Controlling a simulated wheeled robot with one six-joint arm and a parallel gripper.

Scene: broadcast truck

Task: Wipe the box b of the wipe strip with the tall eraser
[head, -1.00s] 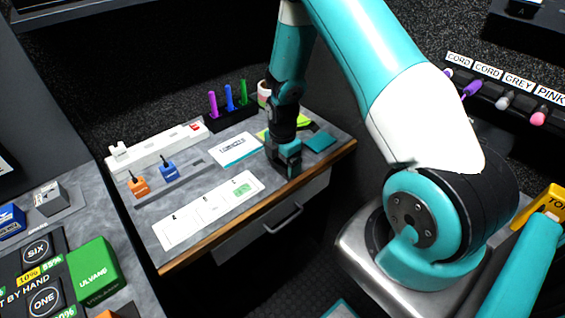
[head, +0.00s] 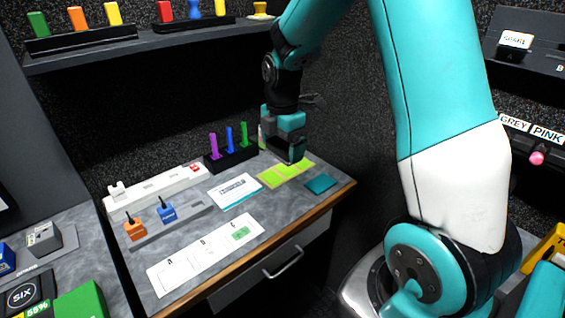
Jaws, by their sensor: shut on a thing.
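The wipe strip (head: 158,285) is a white strip lying on the desk near its front edge, with three lettered boxes. Box b (head: 207,256) is the middle one and shows no coloured mark that I can make out. The right box has a green patch (head: 240,234).
A white card (head: 235,190), yellow-green notes (head: 286,173) and a teal square (head: 320,184) lie on the desk. A rack with purple, blue and green markers (head: 232,159) stands behind. A white power strip (head: 155,192) and orange (head: 135,228) and blue (head: 167,211) plugs are left.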

